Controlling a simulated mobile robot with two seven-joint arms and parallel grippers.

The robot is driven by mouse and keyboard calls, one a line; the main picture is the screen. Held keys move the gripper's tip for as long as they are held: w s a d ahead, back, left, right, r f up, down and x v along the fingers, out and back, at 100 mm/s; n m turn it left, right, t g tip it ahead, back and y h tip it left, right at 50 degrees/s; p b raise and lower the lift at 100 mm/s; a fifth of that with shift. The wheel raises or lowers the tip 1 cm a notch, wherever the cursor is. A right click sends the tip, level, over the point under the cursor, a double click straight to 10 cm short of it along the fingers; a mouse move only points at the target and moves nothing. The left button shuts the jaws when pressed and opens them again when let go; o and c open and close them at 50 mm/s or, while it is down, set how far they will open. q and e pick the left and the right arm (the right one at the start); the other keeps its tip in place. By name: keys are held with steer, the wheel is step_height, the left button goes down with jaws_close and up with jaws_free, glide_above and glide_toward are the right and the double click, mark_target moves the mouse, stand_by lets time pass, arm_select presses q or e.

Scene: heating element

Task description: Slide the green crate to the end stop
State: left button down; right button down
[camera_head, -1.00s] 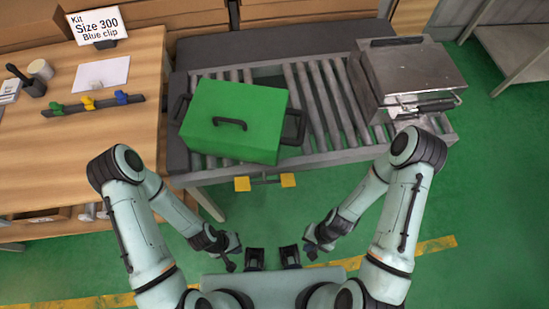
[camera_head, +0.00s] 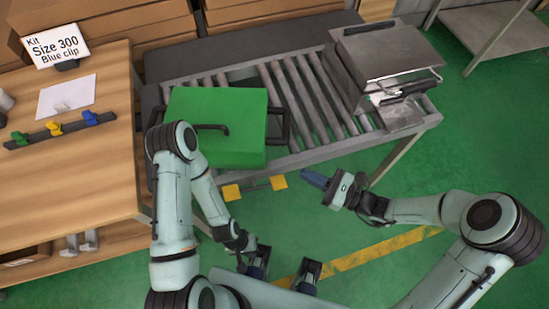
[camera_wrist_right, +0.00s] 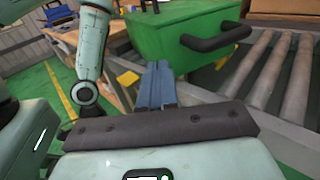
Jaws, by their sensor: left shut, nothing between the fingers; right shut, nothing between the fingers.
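The green crate (camera_head: 235,110) sits lid up on the roller conveyor (camera_head: 310,105), towards its left end. It has a dark handle on top and dark side handles. Its left side is partly hidden behind my left arm. My right gripper (camera_head: 311,178) is shut and empty, in front of the conveyor and apart from the crate. In the right wrist view its blue fingers (camera_wrist_right: 157,78) point towards the crate (camera_wrist_right: 185,35). My left gripper (camera_head: 244,263) is low by my base, away from the crate, shut and empty. I cannot tell which part is the end stop.
A grey metal box-like unit (camera_head: 385,60) stands at the conveyor's right end. Bare rollers lie between it and the crate. Two yellow pads (camera_head: 279,182) stick out at the front edge. A wooden table (camera_head: 75,160) with a sign (camera_head: 57,46) stands left.

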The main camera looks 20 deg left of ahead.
steer(key=x, duration=1)
steer(key=shift+a, duration=0.35)
